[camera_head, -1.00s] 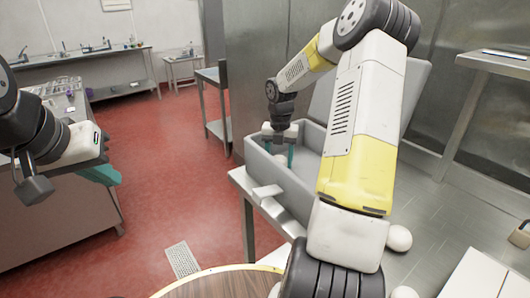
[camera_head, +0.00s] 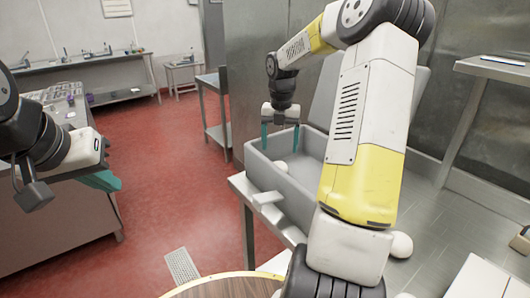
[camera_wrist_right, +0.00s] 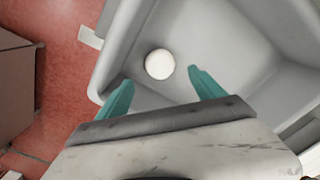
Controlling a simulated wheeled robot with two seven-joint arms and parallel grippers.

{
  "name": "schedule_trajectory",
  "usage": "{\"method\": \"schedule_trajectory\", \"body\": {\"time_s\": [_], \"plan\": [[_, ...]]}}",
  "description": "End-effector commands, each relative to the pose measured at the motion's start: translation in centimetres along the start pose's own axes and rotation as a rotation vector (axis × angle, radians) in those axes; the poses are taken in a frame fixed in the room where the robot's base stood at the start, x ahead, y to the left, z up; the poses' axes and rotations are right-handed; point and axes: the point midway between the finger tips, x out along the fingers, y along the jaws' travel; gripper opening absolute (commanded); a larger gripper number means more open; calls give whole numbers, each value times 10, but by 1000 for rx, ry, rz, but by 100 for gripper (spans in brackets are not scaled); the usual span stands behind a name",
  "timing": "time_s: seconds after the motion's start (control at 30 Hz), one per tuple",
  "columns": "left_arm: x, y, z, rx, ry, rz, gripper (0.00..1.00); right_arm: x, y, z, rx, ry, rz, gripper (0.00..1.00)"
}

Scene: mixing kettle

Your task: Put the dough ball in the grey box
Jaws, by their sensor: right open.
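The grey box (camera_head: 290,192) stands on a steel table at the middle of the head view, its lid raised behind. A white dough ball (camera_head: 282,168) lies inside, near the box's left end. In the right wrist view the ball (camera_wrist_right: 159,64) lies on the floor of the grey box (camera_wrist_right: 225,45), apart from both fingers. My right gripper (camera_head: 281,140) is open and empty above the box's left end; it also shows in the right wrist view (camera_wrist_right: 157,90). My left gripper (camera_head: 103,181) hangs at the left, far from the box; its jaw opening is unclear.
A round wooden top (camera_head: 225,288) is at the bottom. Red floor lies open to the left.

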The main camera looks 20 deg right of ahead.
Motion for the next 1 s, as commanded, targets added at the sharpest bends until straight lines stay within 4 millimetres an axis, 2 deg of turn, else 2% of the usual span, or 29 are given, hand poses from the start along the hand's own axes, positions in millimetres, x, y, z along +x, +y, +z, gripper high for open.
{"method": "schedule_trajectory", "body": {"time_s": [0.1, 0.27, 0.37, 0.43, 0.57, 0.7, 0.87, 1.0], "plan": [[0, 0, 0, 0, 0, 0, 0, -20, 0, 0, 1, -2, 1, 78], [0, 0, 0, 0, 0, 0, 0, -34, 1, -1, 5, -1, 0, 78], [0, 0, 0, 0, 0, 0, 0, -44, 4, -10, 64, -15, -4, 78], [0, 0, 0, 0, 0, 0, 0, -55, 8, -22, 163, -39, -5, 78], [0, 0, 0, 0, 0, 0, 0, -84, 16, -61, 477, -103, 20, 78], [0, 0, 0, 0, 0, 0, 0, -109, 18, -110, 889, -155, 105, 78], [0, 0, 0, 0, 0, 0, 0, -129, 14, -166, 1369, -147, 263, 78], [0, 0, 0, 0, 0, 0, 0, -136, 7, -212, 1785, -47, 429, 78]]}}
